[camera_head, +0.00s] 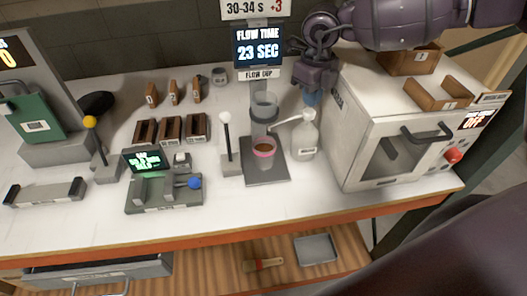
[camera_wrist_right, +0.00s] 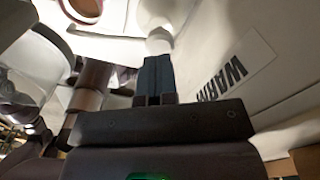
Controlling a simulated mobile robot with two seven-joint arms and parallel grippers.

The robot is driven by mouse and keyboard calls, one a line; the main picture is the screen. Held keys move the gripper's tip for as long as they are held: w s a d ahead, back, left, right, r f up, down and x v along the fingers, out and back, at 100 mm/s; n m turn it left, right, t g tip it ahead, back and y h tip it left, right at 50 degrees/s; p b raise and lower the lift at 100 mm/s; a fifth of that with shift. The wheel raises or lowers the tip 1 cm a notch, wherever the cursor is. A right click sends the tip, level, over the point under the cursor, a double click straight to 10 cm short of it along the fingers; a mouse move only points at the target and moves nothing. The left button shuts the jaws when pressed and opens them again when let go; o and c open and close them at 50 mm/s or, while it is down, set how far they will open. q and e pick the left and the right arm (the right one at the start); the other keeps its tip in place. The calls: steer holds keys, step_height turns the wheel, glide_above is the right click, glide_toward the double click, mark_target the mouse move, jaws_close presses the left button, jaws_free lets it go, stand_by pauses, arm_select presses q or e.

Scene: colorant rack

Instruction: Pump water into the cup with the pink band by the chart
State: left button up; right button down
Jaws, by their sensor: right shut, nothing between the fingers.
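The cup with the pink band (camera_head: 264,147) stands on a dark grey tray (camera_head: 266,176) and has brown liquid in it. A grey flow cup (camera_head: 264,106) is held above it. The white pump bottle (camera_head: 304,140) stands just right of the cup, its spout pointing left towards it. My right gripper (camera_head: 312,98) is shut and empty, fingers pointing down over the pump's top; whether they touch it I cannot tell. In the right wrist view its dark fingers (camera_wrist_right: 154,80) are together, with a white rounded part beyond them. My left gripper is not in view.
The chart (camera_head: 255,9) reads "30-34 S +3", above a display (camera_head: 258,46) reading "FLOW TIME 23 SEC". A white oven-like box (camera_head: 360,100) stands close right of the bottle. A white-knobbed lever (camera_head: 226,145) stands left of the tray. The table's front strip is clear.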

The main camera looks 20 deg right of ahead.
stand_by(0.3)
steer(key=shift+r+p, duration=0.4)
steer(key=shift+r, duration=0.25)
step_height(320, 180, up, 5)
steer(key=shift+f+p, duration=0.15)
steer(key=shift+p, duration=1.05)
steer(key=shift+f, duration=0.1)
